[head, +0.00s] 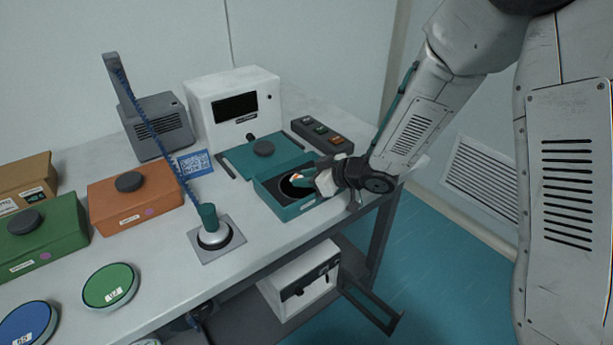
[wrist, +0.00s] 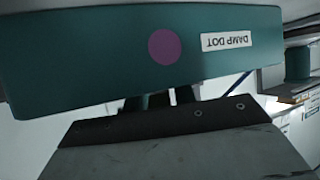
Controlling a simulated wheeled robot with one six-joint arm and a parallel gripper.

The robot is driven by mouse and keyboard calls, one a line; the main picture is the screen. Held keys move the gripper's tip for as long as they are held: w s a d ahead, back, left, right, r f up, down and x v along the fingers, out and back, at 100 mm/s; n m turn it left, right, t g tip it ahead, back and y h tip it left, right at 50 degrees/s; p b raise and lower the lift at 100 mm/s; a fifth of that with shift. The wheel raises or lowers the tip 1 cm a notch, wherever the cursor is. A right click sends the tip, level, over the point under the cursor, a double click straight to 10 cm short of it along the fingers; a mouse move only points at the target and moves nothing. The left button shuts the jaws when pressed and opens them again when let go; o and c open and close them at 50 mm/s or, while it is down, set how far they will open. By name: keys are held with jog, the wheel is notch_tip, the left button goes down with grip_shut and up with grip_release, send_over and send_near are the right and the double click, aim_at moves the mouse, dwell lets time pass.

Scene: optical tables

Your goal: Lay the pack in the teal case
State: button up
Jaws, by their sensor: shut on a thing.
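The teal case (head: 287,208) stands open on the table, its lid (head: 262,157) laid back behind it. In the wrist view the case's wall (wrist: 100,60) is close across the top, with a purple dot and a "DAMP DOT" label appearing upside down. My gripper (head: 312,181) is at the case's right side, its fingers over the opening. It is shut on the pack (head: 297,177), of which only a small pale and orange part shows at the fingertips. In the wrist view the fingertips and pack are hidden behind the case wall. I cannot tell whether the pack touches the case floor.
A closed orange case (head: 135,205) and green case (head: 42,240) stand left. A teal-handled tool (head: 209,222) on a plate, with a blue cord, stands near the teal case. A button box (head: 322,132) and a white instrument (head: 235,92) stand behind. Green disc (head: 110,286) lies front left.

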jog(key=shift+f, duration=0.35)
jog(key=o, duration=1)
jog(key=shift+d+r, duration=0.1)
